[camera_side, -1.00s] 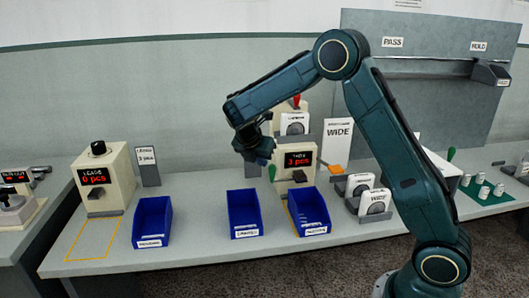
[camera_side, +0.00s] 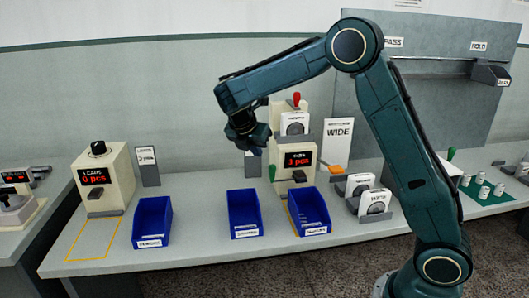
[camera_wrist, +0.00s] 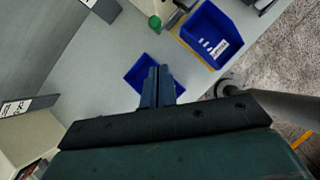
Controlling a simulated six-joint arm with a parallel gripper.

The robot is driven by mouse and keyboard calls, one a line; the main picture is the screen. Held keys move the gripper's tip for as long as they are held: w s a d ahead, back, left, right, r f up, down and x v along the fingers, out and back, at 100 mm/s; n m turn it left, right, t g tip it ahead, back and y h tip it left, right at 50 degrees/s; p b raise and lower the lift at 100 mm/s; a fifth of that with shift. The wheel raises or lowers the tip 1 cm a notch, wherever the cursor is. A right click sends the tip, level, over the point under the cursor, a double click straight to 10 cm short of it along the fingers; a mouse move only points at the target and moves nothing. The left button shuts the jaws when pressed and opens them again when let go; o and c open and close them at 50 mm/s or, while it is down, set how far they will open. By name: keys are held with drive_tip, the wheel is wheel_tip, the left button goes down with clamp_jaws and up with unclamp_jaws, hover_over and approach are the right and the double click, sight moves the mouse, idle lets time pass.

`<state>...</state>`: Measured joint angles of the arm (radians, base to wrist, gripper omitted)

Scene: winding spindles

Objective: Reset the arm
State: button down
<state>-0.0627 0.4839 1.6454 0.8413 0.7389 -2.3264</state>
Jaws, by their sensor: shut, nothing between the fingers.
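My gripper (camera_side: 254,150) hangs above the bench, behind and above the middle blue bin (camera_side: 244,213). Its fingers are shut with nothing between them. In the wrist view the shut fingers (camera_wrist: 157,87) point down and cover part of a blue bin (camera_wrist: 138,73). The fingers are apart from the bin.
A cream machine reading "3 pcs" (camera_side: 290,165) stands just right of my gripper. Another reading "0 pcs" (camera_side: 103,180) stands at left. More blue bins sit at left (camera_side: 152,220) and right (camera_side: 309,211). Dial cards (camera_side: 375,203) stand in holders.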

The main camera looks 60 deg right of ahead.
drive_tip(key=s+a+r+m+t+y, duration=0.1)
drive_tip(key=s+a+r+m+y, duration=0.15)
drive_tip(key=s+r+m, duration=0.35)
drive_tip(key=s+a+r+m+t+y, duration=0.1)
drive_tip(key=s+a+r+m+t, duration=0.2)
drive_tip(key=s, duration=0.4)
drive_tip(key=s+a+f+m+y, duration=0.1)
drive_tip(key=s+a+m, duration=0.2)
drive_tip(key=s+m, duration=0.2)
drive_tip(key=s+a+f+m+y, duration=0.1)
drive_tip(key=s+a+m, duration=0.3)
drive_tip(key=s, duration=0.8)
drive_tip(key=shift+s+m+y, duration=0.15)
drive_tip(key=shift+m+y, duration=0.4)
drive_tip(key=shift+m, duration=0.35)
